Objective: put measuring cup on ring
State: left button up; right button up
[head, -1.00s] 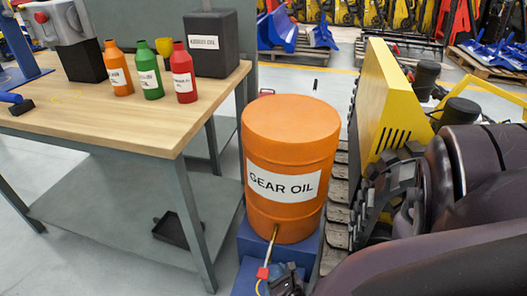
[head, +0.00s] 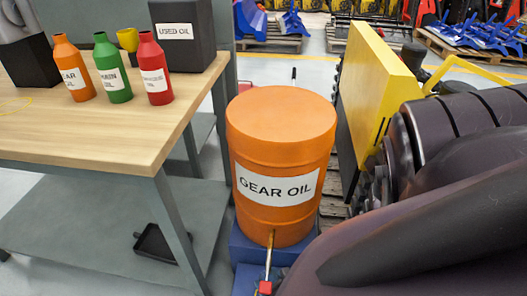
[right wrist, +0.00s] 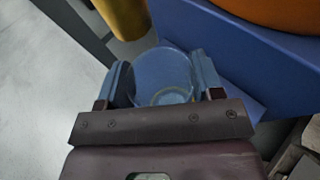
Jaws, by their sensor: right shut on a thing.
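In the right wrist view my right gripper (right wrist: 161,74) is shut on a clear, bluish measuring cup (right wrist: 165,62), with one finger on each side of it. The cup's contents cannot be made out. In the head view my right arm fills the lower right, and its gripper and the cup are hidden or below the frame. My left gripper is not in view.
An orange gear oil drum (head: 278,150) stands on a blue base (head: 245,250), with a brass spout (head: 270,252) low at its front. The workbench (head: 125,130) carries orange (head: 74,70), green (head: 112,70) and red (head: 154,70) bottles, a yellow cup (head: 129,40) and a dark used oil container (head: 182,40).

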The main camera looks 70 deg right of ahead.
jog(key=shift+a, duration=0.1)
jog(key=o, duration=1.1)
jog(key=shift+f, duration=0.1)
jog(key=shift+o, duration=0.2)
jog(key=shift+r, duration=0.2)
jog(key=shift+s, duration=0.1)
